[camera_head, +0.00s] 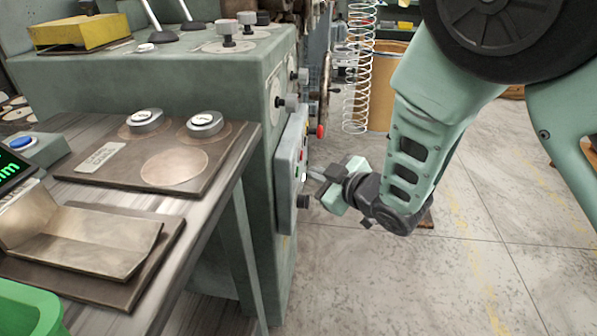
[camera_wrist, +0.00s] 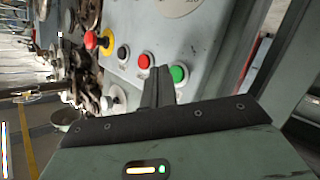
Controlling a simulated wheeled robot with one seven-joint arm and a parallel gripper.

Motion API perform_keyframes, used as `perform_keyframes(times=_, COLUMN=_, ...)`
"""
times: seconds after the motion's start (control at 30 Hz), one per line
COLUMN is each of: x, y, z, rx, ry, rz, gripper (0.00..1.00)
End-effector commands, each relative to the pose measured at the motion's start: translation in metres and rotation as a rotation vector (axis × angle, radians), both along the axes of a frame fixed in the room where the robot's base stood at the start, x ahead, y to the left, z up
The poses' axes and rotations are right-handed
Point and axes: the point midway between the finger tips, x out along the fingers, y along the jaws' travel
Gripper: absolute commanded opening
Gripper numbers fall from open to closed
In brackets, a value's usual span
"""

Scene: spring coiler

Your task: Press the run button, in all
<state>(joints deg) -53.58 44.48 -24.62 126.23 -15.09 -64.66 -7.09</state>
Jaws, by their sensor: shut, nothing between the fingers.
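The control panel (camera_wrist: 205,45) fills the upper part of the wrist view. It carries a green button (camera_wrist: 178,74), a red button (camera_wrist: 145,62), a black button (camera_wrist: 122,53) and a red mushroom button on a yellow base (camera_wrist: 91,40) in a row. Their labels are too small to read, so I cannot tell which is marked run. My gripper (camera_wrist: 160,72) is shut and empty. Its fingertips are at the panel between the red and green buttons, nearer the green one; contact cannot be told. In the head view my gripper (camera_head: 310,174) points left at the panel's front (camera_head: 287,180).
The green-grey machine (camera_head: 180,80) stands behind and left of my gripper. A side table (camera_head: 215,240) with plates and two round weights (camera_head: 206,122) is at the left. A hanging spring coil (camera_head: 358,70) stands beyond the arm. The floor at the right is open.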

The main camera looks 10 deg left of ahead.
Motion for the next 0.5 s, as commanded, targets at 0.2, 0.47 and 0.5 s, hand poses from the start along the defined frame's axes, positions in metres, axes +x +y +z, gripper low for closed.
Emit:
perform_keyframes(times=0.2, x=-0.0001, y=0.0051, z=0.0, rx=0.001, ry=0.0, rz=0.001, gripper=0.0)
perform_keyframes(times=0.47, x=0.0002, y=0.0086, z=0.0003, rx=0.0, ry=0.0, rz=0.0, gripper=0.0)
perform_keyframes(times=0.5, x=0.0002, y=0.0086, z=0.0003, rx=0.0, ry=0.0, rz=0.0, gripper=0.0)
